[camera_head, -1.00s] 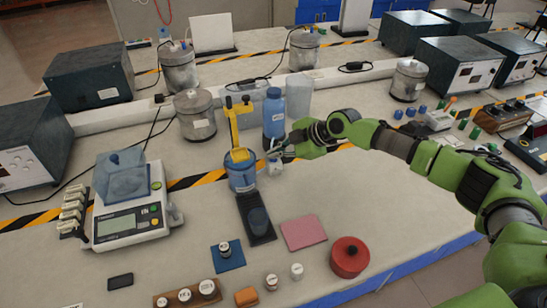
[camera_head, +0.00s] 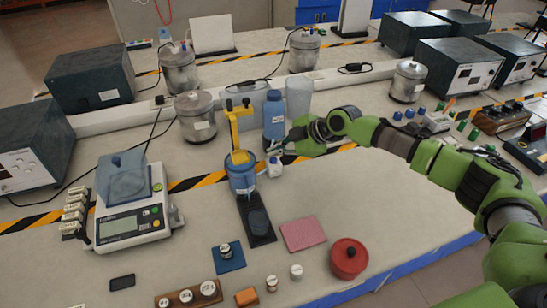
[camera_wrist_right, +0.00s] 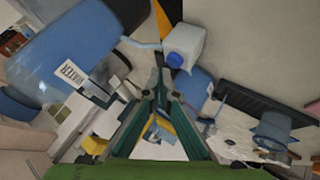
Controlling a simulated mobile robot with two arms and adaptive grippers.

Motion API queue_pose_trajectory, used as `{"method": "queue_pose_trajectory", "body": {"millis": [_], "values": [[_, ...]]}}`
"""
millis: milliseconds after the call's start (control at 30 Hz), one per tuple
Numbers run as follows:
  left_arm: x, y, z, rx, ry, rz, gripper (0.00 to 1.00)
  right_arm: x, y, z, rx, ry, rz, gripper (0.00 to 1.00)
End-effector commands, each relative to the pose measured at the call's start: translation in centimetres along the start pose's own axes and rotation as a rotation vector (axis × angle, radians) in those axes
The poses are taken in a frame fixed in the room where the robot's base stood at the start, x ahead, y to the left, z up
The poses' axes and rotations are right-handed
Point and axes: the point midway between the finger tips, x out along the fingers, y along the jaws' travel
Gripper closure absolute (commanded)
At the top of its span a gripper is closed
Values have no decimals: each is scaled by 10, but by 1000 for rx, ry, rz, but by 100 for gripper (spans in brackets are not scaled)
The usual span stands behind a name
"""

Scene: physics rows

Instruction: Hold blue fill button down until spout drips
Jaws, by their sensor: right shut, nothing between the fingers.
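The blue fill button (camera_wrist_right: 172,60) appears to be the round blue disc on a small white box (camera_wrist_right: 197,43) in the right wrist view. In the head view the white box (camera_head: 275,168) stands beside a blue vessel (camera_head: 241,177) with a yellow upright (camera_head: 235,128) and arm above it. The spout outlet and any drip are too small to tell. My right gripper (camera_head: 281,147) is shut and empty, above and slightly right of the box. Its fingertips (camera_wrist_right: 161,88) show apart from the button in the picture; I see no contact. My left gripper is not in view.
A blue bottle labelled WATER (camera_head: 274,120) stands close behind the right gripper. A dark tray (camera_head: 257,222) lies in front of the vessel. A balance (camera_head: 133,222) is at left. The bench right of the pink mat (camera_head: 303,233) holds a red pot (camera_head: 349,258).

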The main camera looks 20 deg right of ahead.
Motion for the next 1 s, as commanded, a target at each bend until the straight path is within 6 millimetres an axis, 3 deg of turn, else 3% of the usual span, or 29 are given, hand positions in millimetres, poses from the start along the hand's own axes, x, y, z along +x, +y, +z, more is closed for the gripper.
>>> {"method": "queue_pose_trajectory", "body": {"millis": [367, 833, 1000], "values": [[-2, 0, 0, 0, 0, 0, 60, -2, 1, -2, 0, 1, 0, 100], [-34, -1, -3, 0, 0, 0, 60, -32, 24, -24, -1, 2, 1, 100], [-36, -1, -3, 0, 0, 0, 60, -36, 26, -27, 0, 1, -1, 100]]}}
